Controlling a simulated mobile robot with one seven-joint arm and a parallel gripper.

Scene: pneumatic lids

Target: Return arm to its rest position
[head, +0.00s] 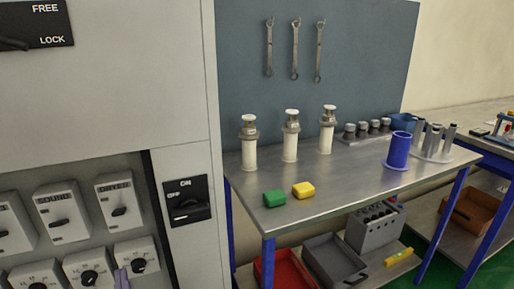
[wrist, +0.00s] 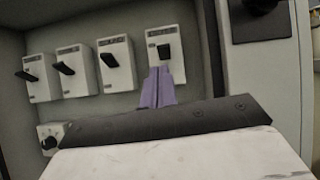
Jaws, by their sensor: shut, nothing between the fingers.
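My gripper (wrist: 157,88) shows in the wrist view as purple fingers pressed together, with nothing between them. It is in front of the panel of switch boxes, with the rightmost upper switch box (wrist: 168,50) just behind and above the fingertips. I cannot tell whether the fingers touch that box. The rest of my arm is out of the head view.
The grey cabinet (head: 110,105) with a recessed switch panel fills the left. A rotary ON/OFF switch (head: 188,201) is on its right post. To the right, a metal workbench (head: 350,185) holds white cylinders, a green block (head: 274,198), a yellow block (head: 303,189) and a blue cup (head: 398,150).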

